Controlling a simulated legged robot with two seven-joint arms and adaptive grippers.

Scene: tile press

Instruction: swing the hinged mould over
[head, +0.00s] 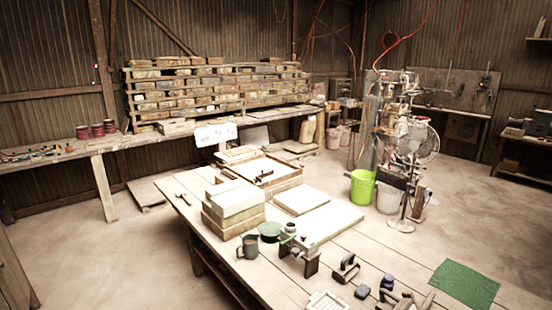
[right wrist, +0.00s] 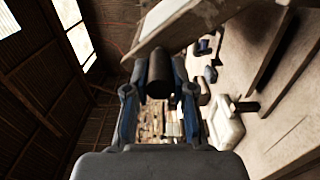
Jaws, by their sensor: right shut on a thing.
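In the right wrist view my right gripper (right wrist: 163,88) is shut on a dark cylindrical handle (right wrist: 160,70). The handle sits just below the edge of a pale wooden board (right wrist: 180,28), which lies tilted across the top of that view. The board looks like part of the hinged mould; its hinge and far side are out of view. Neither gripper shows in the head view. There, a shallow wooden frame (head: 283,185) with a small dark fitting (head: 263,176) lies on the workbench; I cannot tell whether it is the same mould.
The plank workbench (head: 385,237) carries stacked pale blocks (head: 233,204), flat slabs (head: 331,220), a mug (head: 247,247), hand tools and a green mat (head: 465,285). A green bucket (head: 362,188) and a fan (head: 418,143) stand behind it. Floor at left is clear.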

